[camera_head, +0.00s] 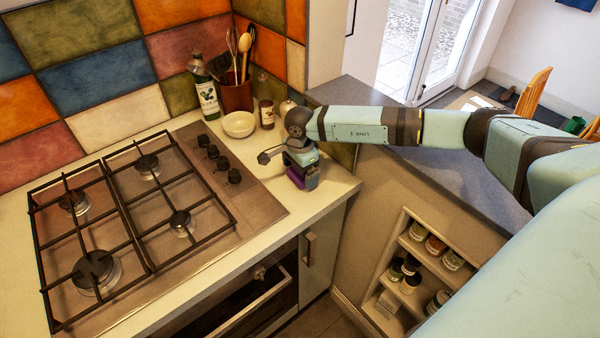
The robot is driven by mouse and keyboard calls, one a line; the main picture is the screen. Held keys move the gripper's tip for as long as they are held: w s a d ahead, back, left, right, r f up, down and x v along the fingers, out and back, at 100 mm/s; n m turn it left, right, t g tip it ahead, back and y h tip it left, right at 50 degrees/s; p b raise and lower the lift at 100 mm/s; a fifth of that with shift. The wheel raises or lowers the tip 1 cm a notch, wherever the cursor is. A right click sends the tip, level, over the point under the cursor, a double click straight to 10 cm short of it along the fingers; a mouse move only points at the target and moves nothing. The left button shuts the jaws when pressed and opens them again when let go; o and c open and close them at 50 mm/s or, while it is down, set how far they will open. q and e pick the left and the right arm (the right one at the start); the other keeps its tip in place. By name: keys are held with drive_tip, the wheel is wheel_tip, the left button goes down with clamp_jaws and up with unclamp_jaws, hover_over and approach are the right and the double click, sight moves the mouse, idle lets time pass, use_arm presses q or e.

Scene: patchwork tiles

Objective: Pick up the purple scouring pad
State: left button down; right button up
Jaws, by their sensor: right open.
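The purple scouring pad (312,182) shows as a small purple patch at the right end of the pale worktop, close to its front edge. My right gripper (301,176) is directly over it, pointing down, with its jaws open. The gripper hides most of the pad, and I cannot tell whether the fingers touch it or stand around it. My left gripper is not in view.
A gas hob (205,190) with black grates fills the worktop to the left. Behind the gripper stand a white bowl (239,125), a green bottle (205,92), a utensil pot (236,97) and a small brown jar (266,114). A jar shelf (409,242) is at lower right.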

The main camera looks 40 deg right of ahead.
drive_tip(key=shift+c, duration=0.2)
drive_tip(key=c, duration=0.8)
drive_tip(key=shift+r, duration=0.1)
wheel_tip(320, 180, up, 20)
drive_tip(key=b, duration=0.2)
drive_tip(key=shift+b, duration=0.35)
